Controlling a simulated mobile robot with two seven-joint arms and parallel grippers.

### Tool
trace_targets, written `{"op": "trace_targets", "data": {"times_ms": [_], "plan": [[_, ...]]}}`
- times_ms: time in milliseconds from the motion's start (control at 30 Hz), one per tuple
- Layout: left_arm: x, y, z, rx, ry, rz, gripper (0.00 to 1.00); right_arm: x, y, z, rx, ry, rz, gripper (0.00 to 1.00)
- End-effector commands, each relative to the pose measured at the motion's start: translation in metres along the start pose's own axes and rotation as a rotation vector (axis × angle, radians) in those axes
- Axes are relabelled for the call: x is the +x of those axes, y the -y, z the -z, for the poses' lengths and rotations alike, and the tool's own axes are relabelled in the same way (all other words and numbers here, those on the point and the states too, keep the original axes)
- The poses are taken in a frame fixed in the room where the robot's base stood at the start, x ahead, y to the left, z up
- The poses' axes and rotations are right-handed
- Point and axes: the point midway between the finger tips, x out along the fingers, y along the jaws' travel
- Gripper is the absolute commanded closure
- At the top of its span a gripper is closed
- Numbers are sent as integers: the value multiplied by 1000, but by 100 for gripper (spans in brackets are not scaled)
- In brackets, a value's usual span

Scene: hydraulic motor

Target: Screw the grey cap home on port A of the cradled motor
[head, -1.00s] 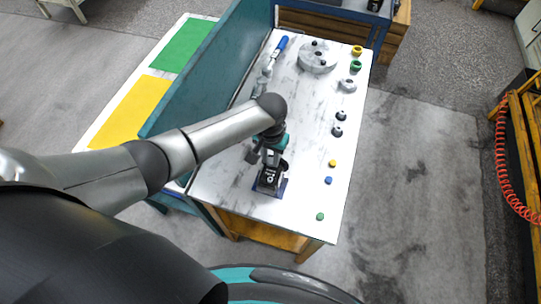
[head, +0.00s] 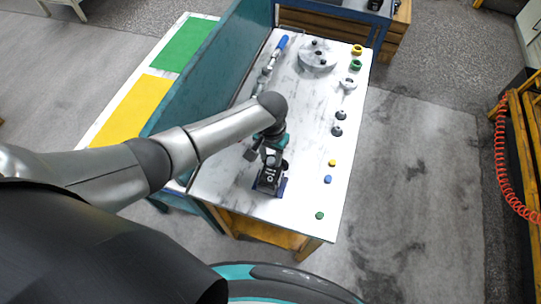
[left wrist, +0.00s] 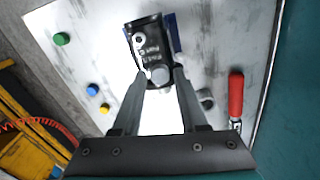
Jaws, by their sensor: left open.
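The dark motor (head: 268,180) sits on a blue cradle (head: 283,187) near the front of the white table. In the left wrist view, the motor (left wrist: 151,42) shows white lettering and a bright round port on its top face. A round grey cap (left wrist: 161,75) is at the motor's near end, between my left fingertips. My left gripper (left wrist: 163,79) is open around the cap; I cannot tell whether the fingers touch it. In the head view my left gripper (head: 271,157) is over the motor and hides part of it. The cap's seating on the port cannot be told.
Green (head: 320,216), blue (head: 327,179) and yellow (head: 332,163) caps lie along the table's right side. Dark knobs (head: 338,131) and coloured rings (head: 356,66) stand farther back, near a grey round fixture (head: 317,57). A teal wall (head: 215,85) borders the left. A red handle (left wrist: 236,95) is close by.

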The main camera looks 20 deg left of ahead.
Motion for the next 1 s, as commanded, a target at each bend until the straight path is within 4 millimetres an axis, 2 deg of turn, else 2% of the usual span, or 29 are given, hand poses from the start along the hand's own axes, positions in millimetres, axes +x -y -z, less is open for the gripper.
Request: {"op": "trace_targets", "data": {"times_ms": [267,500,700,833,1000], "plan": [[-7,-1,1,-53,2,-2,57,-12,0,1,0,0,0,50],[-9,-2,0,-420,4,-5,57,-39,0,3,1,0,0,50],[-7,-1,1,-728,3,-5,57,-51,-1,4,1,0,0,50],[-4,0,0,-859,2,-5,57,-49,-1,4,1,0,0,50],[-4,1,1,-905,0,-3,57,-49,-1,4,1,0,0,50]]}}
